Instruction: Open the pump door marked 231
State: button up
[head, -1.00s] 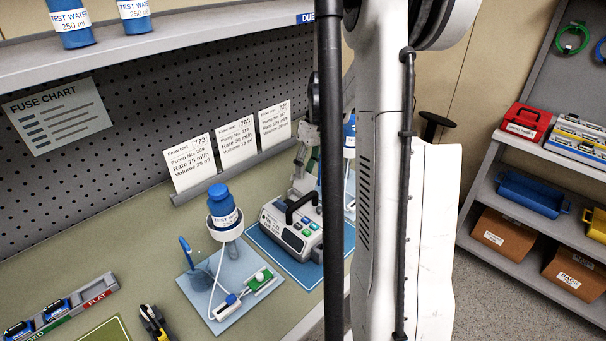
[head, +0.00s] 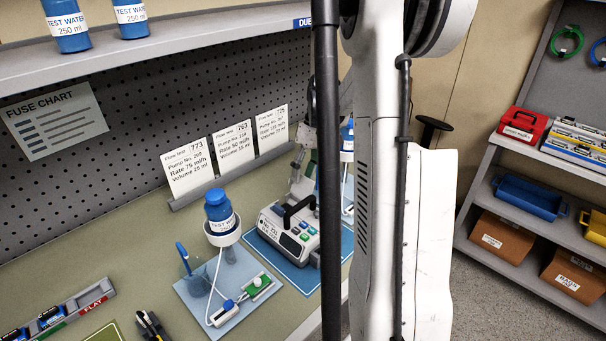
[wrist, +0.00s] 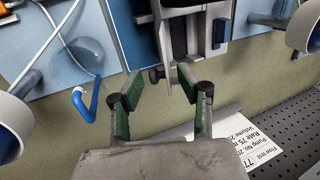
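The pump marked 231 (head: 272,232) is a grey box with a black handle and coloured buttons, standing on a blue mat (head: 262,252) in the head view. Part of a grey pump body (wrist: 176,32) shows at the top of the wrist view; no number is readable there. In the head view my gripper is mostly hidden behind my arm.
A blue test-water bottle (head: 218,206) stands in a holder left of the pump, with tubing and a blue hook (wrist: 84,103) nearby. Flow-test cards (head: 189,168) stand behind, before the pegboard. Another bottle (head: 347,134) is partly visible beyond my arm.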

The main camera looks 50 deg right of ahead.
jog(key=v, duration=1.1)
jog(key=shift+r, duration=0.35)
